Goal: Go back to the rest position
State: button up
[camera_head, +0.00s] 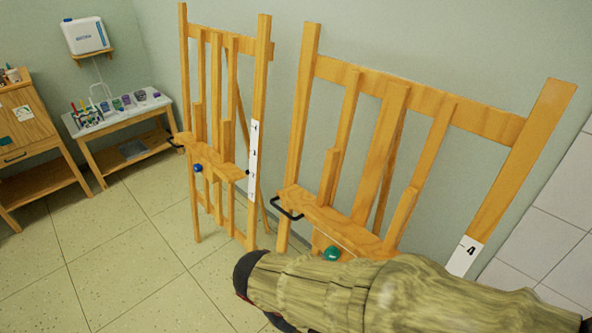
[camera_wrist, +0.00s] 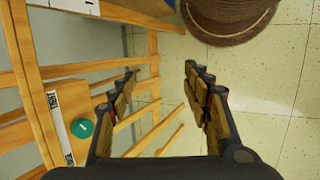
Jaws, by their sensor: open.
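My gripper (camera_wrist: 160,75) shows in the wrist view with its two dark, wood-coloured fingers spread apart and nothing between them. Floor tiles and easel bars show behind the gap. In the head view my arm, in an olive-brown covering, reaches in from the lower right in front of the right easel (camera_head: 390,100). Its dark end lies near the bottom middle, and the fingers cannot be made out there. In the wrist view wooden easel bars (camera_wrist: 85,68) run along the left finger's side. I cannot tell whether the finger touches them.
The left easel (camera_head: 188,70) stands against the wall. A green knob (camera_head: 331,253) sits low on the right easel. A side table (camera_head: 120,112) holds art supplies beside a wooden cabinet (camera_head: 22,118). A brown woven hat (camera_wrist: 228,18) shows in the wrist view. Tiled floor (camera_head: 110,250) is clear at lower left.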

jog(key=s+d+r+m+t+y+p, duration=0.1)
jog(key=d+r+m+t+y+p, duration=0.1)
jog(key=d+r+m, duration=0.2)
jog(key=s+d+r+m+t+y+p, duration=0.1)
jog(key=d+r+m, duration=0.3)
jog(key=d+r, duration=0.6)
notch_tip(320, 180, up, 6)
jog(key=shift+d+r+m+t+y+p, duration=0.25)
jog(key=shift+t+y+p, duration=0.25)
jog(key=shift+t+y, duration=0.3)
jog(key=shift+a, duration=0.1)
jog(key=shift+c, duration=0.7)
